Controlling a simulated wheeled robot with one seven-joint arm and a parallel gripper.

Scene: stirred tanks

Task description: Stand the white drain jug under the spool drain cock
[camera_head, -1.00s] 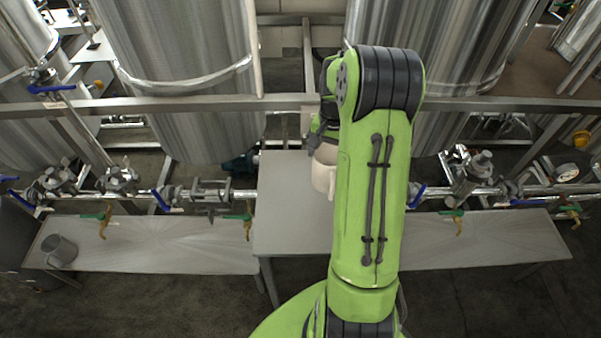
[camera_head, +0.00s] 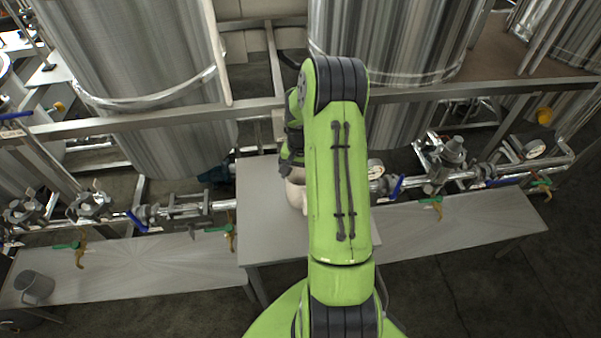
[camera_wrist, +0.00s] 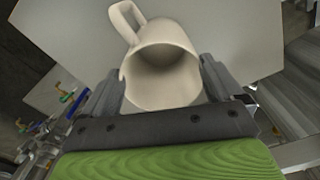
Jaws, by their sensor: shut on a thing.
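The white jug (camera_head: 296,194) is partly hidden behind my green arm in the head view, above the raised middle table. In the wrist view the jug (camera_wrist: 160,78) has its open mouth toward the camera and its handle at the upper left. My gripper (camera_wrist: 163,92) is shut on the jug, with a finger on each side of it. Several drain cocks with green handles and brass spouts hang from the pipe line, such as one left of the middle table (camera_head: 229,234) and one right of my arm (camera_head: 435,204). I cannot tell which is the spool drain cock.
A grey metal jug (camera_head: 35,287) stands on the left end of the low left bench (camera_head: 150,268). The low right bench (camera_head: 460,228) looks clear. A steel frame rail (camera_head: 160,118) and large tanks (camera_head: 135,70) stand behind the pipes and valves.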

